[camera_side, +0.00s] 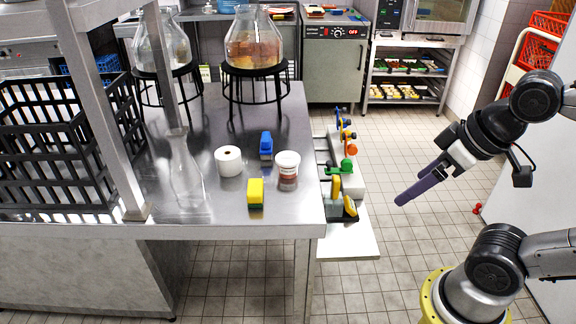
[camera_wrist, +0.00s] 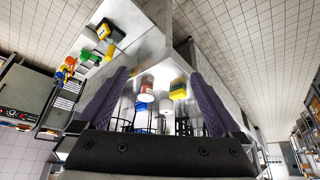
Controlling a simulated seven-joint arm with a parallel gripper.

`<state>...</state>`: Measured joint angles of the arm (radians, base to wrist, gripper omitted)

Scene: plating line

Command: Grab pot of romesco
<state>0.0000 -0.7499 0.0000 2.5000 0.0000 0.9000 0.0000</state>
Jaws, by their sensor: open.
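A small tub with a white upper part and reddish-brown contents below, which looks like the pot of romesco (camera_side: 287,168), stands upright on the steel counter (camera_side: 240,140) near its right end. In the wrist view the pot (camera_wrist: 147,84) appears upside down between my fingers, some distance beyond them. My gripper (camera_side: 402,199) has long purple fingers and hangs in the air right of the counter, well apart from the pot. In the wrist view my gripper (camera_wrist: 158,76) is open and empty.
Near the pot are a blue object (camera_side: 266,146), a white roll (camera_side: 228,161), a yellow-green sponge (camera_side: 256,193) and a glass carafe (camera_side: 186,172). A lower shelf (camera_side: 350,243) with colourful tools lies between counter and gripper. A black crate (camera_side: 60,145) and large flasks on stands (camera_side: 252,70) stand farther left and back.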

